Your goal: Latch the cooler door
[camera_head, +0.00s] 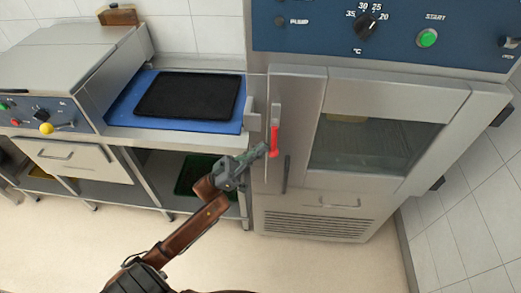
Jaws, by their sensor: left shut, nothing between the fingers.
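The cooler door (298,110) is a steel panel with a dark glass window (375,145), on the tall unit at the right. A red latch handle (274,139) stands near upright at the door's left edge. My left gripper (264,149) is shut and empty, with its fingertips at the red latch handle's left side. I cannot tell whether the fingertips touch it. A dark vertical bar (287,174) lies just right of the latch. My right gripper is not in view.
A steel counter at the left holds a blue mat (122,112) with a black tray (188,95). A green tray (190,176) lies on the shelf below. The blue control panel (330,37) is above the door. The floor in front is clear.

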